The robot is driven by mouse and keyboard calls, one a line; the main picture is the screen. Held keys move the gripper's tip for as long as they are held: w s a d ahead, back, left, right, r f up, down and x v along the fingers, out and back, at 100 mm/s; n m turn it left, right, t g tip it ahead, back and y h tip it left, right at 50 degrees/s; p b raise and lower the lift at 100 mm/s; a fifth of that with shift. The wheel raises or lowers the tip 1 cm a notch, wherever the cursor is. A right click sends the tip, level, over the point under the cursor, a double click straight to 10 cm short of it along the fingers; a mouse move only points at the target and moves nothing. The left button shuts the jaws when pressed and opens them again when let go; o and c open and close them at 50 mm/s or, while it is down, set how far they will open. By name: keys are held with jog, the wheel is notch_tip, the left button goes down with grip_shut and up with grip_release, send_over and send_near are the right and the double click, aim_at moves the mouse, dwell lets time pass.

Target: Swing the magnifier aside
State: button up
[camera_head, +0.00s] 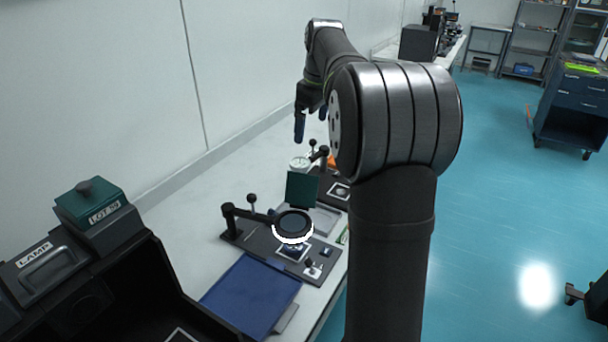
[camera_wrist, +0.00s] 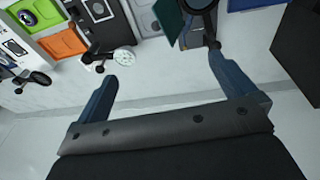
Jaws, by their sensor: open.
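The magnifier (camera_head: 293,227) is a dark round lens with a bright white ring in the head view. A dark arm joins it to a post (camera_head: 229,218) on a dark base plate, and it hangs over small items on that plate. A dark round part, probably the same magnifier (camera_wrist: 199,4), is cut off at the top edge of the wrist view. My gripper (camera_head: 311,118) is open and empty, beyond the magnifier and above the bench. Its two blue fingers stand wide apart in the wrist view (camera_wrist: 163,66). Neither finger visibly touches the magnifier in the head view.
A green upright panel (camera_head: 302,188) stands right behind the magnifier. A white dial (camera_head: 299,163) on a stand is farther back. A blue mat (camera_head: 252,294) lies in front, and a dark case is at left. The bench is bare along the wall.

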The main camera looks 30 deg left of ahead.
jog(key=shift+d+r, duration=0.15)
jog(key=shift+r, duration=0.7)
jog(key=c, duration=1.1)
jog(key=s+a+f+n+g+h, duration=0.1)
jog(key=s+a+f+n+g, duration=0.1)
jog(key=s+a, duration=0.35)
jog(key=s+a+f+n+g+h, duration=0.1)
jog(key=s+a+f+n+h, duration=0.15)
jog(key=a, duration=0.65)
jog(key=shift+c, duration=0.2)
jog(key=shift+y, duration=0.35)
jog(key=s+f, duration=0.1)
jog(key=f, duration=0.4)
jog(key=s+d+f, duration=0.1)
jog(key=f, duration=0.5)
jog(key=s+f, duration=0.1)
jog(key=f, duration=0.5)
jog(key=shift+d, duration=0.25)
grip_shut()
